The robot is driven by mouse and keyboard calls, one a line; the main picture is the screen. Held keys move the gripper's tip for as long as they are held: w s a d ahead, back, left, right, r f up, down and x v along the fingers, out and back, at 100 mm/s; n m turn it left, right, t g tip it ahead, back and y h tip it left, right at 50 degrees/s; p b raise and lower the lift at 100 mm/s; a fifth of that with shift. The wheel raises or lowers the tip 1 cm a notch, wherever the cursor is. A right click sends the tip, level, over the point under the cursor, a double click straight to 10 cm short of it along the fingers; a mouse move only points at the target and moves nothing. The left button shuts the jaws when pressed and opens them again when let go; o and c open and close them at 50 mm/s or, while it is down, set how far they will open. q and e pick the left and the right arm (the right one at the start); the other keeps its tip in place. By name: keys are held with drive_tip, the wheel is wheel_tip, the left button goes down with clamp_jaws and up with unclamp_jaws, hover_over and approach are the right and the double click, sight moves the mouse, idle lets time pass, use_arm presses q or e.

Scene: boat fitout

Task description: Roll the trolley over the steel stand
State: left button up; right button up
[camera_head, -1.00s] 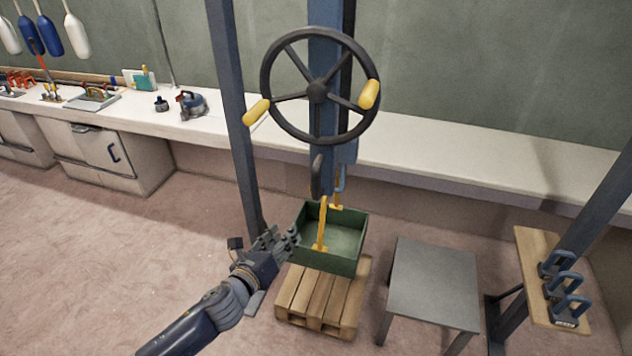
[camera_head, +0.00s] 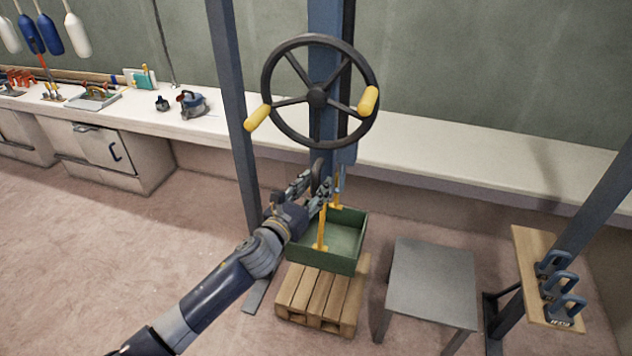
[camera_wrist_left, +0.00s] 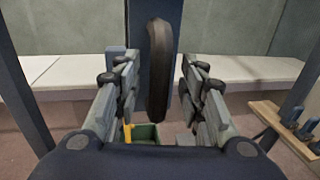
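The grey steel stand (camera_head: 433,275) is a square table to the right of the pallet. A green box (camera_head: 343,245) with yellow uprights sits at the wooden pallet (camera_head: 320,297), below a blue column (camera_head: 325,150). A large black handwheel (camera_head: 317,95) with two yellow grips is on the column. A smaller dark wheel (camera_wrist_left: 158,70), seen edge-on, is below it. My left gripper (camera_head: 320,188) is at this wheel; in the left wrist view its fingers stand apart on either side of it, with gaps visible. I cannot tell which part is the trolley. My right gripper is out of view.
Slanted blue posts (camera_head: 232,110) stand to the left and right. A wooden shelf (camera_head: 533,255) with blue handled clamps is at the far right. A long white bench (camera_head: 450,160) runs along the back wall. The floor at the left is clear.

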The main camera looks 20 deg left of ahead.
use_arm(q)
drive_tip(key=shift+w+d, duration=0.1)
drive_tip(key=shift+w, duration=0.5)
clamp_jaws()
drive_tip(key=shift+d, duration=0.1)
